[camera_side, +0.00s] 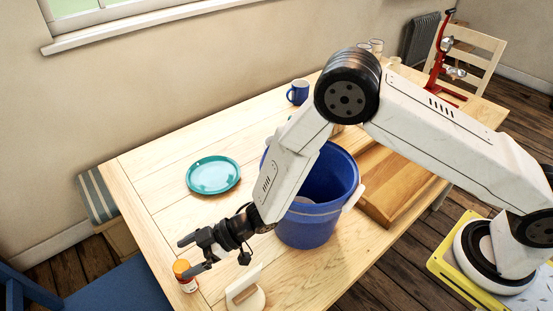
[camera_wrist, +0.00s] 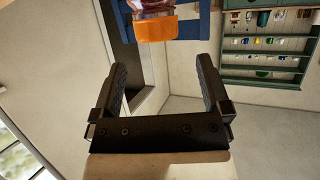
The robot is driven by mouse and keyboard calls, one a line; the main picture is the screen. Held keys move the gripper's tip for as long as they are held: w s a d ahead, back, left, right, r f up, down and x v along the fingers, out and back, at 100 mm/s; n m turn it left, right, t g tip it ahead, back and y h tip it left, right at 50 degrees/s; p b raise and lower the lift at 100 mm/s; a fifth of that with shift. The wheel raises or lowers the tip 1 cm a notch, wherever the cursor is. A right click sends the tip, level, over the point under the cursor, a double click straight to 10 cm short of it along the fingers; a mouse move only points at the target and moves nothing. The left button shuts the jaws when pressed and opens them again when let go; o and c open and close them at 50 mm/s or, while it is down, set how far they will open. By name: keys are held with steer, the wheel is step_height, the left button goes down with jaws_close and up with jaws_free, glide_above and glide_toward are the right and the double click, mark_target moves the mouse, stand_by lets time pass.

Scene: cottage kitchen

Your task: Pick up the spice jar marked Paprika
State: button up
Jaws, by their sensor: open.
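A small spice jar (camera_side: 187,284) with an orange cap and a pale label stands near the table's left front edge in the side view. Its label is too small to read there. My gripper (camera_side: 187,257) is open, tilted down to the left, with its fingertips close to the jar's cap. In the wrist view the jar's orange cap (camera_wrist: 155,29) and a reddish part of its body show at the top, cut off by the frame. My open gripper (camera_wrist: 161,66) has the jar ahead of its fingertips, roughly between their lines. The fingers look empty.
A white upright holder (camera_side: 245,289) stands just right of the jar. A blue bucket (camera_side: 305,228) stands behind my forearm, with a wooden tray (camera_side: 395,183) beyond. A teal plate (camera_side: 213,175) and blue mug (camera_side: 298,92) lie farther back. A blue chair (camera_side: 115,288) is at the left.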

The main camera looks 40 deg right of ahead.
mark_target(188, 264)
steer(key=shift+f, duration=0.15)
steer(key=shift+f, duration=0.75)
steer(key=shift+w+a+f, duration=0.1)
steer(key=shift+a+f, duration=0.15)
steer(key=shift+f, duration=0.25)
steer(key=shift+w+a+f, duration=0.1)
steer(key=shift+a+f, duration=0.15)
steer(key=shift+f, duration=0.2)
steer(key=shift+x, duration=0.9)
jaws_close()
